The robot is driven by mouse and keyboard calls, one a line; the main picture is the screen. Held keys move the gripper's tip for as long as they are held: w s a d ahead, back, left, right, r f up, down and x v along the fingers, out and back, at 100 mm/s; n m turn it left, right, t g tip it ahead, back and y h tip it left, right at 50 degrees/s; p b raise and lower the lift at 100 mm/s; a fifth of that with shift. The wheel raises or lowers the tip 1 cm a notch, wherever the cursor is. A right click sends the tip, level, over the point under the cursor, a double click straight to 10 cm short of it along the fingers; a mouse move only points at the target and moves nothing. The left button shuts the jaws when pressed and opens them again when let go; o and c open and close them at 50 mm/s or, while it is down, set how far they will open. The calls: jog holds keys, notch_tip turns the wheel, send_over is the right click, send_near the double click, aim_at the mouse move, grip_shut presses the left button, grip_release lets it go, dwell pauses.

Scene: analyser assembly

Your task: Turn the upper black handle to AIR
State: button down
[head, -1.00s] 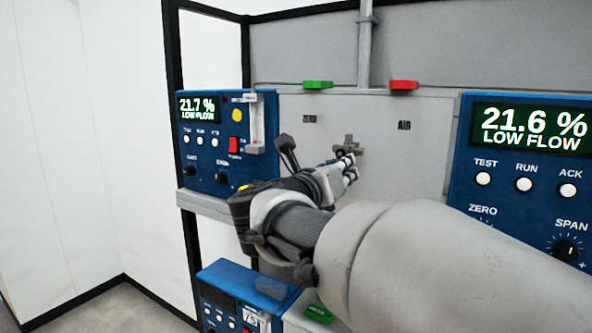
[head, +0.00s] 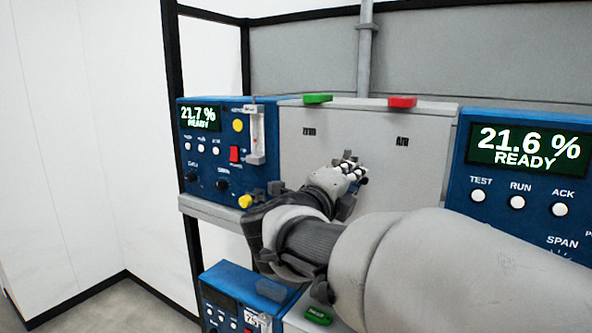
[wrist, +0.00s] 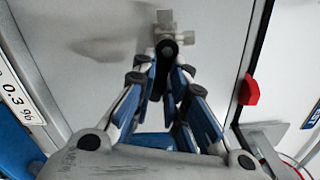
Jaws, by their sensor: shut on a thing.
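The black handle (wrist: 169,49) shows in the wrist view, with a metal valve fitting (wrist: 165,20) beyond it on the grey panel. My gripper (wrist: 165,75) is shut on the handle, its blue-and-grey fingers on either side. In the head view my gripper (head: 352,170) is at the middle of the grey panel (head: 425,165), below and between the ZERO label (head: 309,132) and the AIR label (head: 402,141). There the handle is hidden behind the gripper, so which label it points to cannot be told.
Blue analysers stand left (head: 200,165) and right (head: 475,225) of the panel, both displays reading READY. A green tag (head: 318,99) and a red tag (head: 402,102) sit on the panel's top edge. Another blue unit (head: 235,275) is below. My arm covers the lower right.

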jog(key=shift+r+n+p, duration=0.25)
jog(key=shift+n+p, duration=0.25)
jog(key=shift+n, duration=0.25)
jog(key=shift+r+n+p, duration=0.2)
jog(key=shift+n+p, duration=0.3)
jog(key=shift+n, duration=0.25)
jog(key=c, duration=1.6)
grip_release()
jog(key=v, duration=1.2)
